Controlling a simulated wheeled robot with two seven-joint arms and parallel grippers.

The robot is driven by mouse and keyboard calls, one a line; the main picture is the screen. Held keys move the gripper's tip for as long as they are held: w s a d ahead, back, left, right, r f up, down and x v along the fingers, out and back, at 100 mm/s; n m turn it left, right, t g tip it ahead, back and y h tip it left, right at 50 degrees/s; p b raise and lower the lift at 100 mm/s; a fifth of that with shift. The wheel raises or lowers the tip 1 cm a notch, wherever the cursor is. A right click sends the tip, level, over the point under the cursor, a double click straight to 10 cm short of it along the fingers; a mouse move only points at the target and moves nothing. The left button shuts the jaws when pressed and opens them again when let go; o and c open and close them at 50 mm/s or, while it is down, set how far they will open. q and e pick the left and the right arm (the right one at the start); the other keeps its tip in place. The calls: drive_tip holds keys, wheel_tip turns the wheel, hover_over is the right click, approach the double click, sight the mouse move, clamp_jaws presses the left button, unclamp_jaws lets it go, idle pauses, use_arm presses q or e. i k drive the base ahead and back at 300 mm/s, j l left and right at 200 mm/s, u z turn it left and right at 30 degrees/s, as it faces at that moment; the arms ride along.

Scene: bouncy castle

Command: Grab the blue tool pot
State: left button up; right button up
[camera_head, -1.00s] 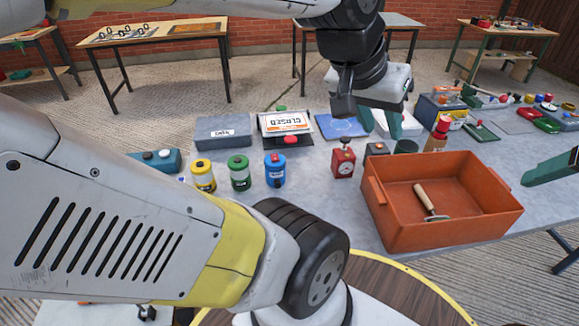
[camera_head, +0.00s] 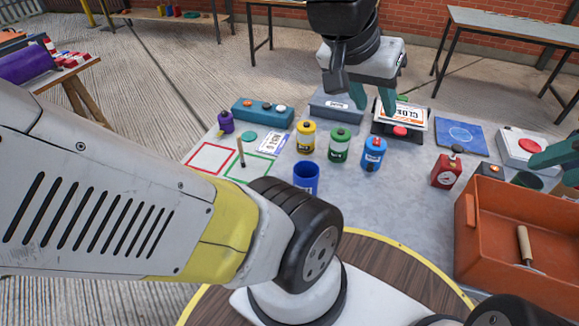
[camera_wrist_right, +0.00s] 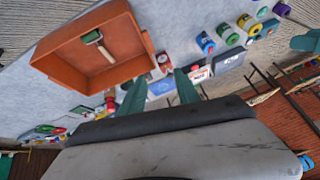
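The blue tool pot (camera_head: 306,177) is an open, empty-looking blue cup standing upright on the grey table, near its front edge and just beyond my left arm's black joint. My left gripper (camera_head: 373,98) has teal fingers spread apart with nothing between them. It hangs beyond and to the right of the pot, above the back of the table. My right gripper shows only partly at the right edge of the head view (camera_head: 562,158). In the right wrist view its two teal fingers (camera_wrist_right: 160,92) are apart and empty. I cannot make out the pot there.
Yellow (camera_head: 306,138), green (camera_head: 339,145) and blue (camera_head: 373,154) canisters stand behind the pot.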

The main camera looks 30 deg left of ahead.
sight(306, 172)
drive_tip(key=u, duration=1.25)
drive_tip(key=k+l+u, duration=0.15)
drive_tip(key=l+u, duration=0.2)
drive_tip(key=l, duration=0.05)
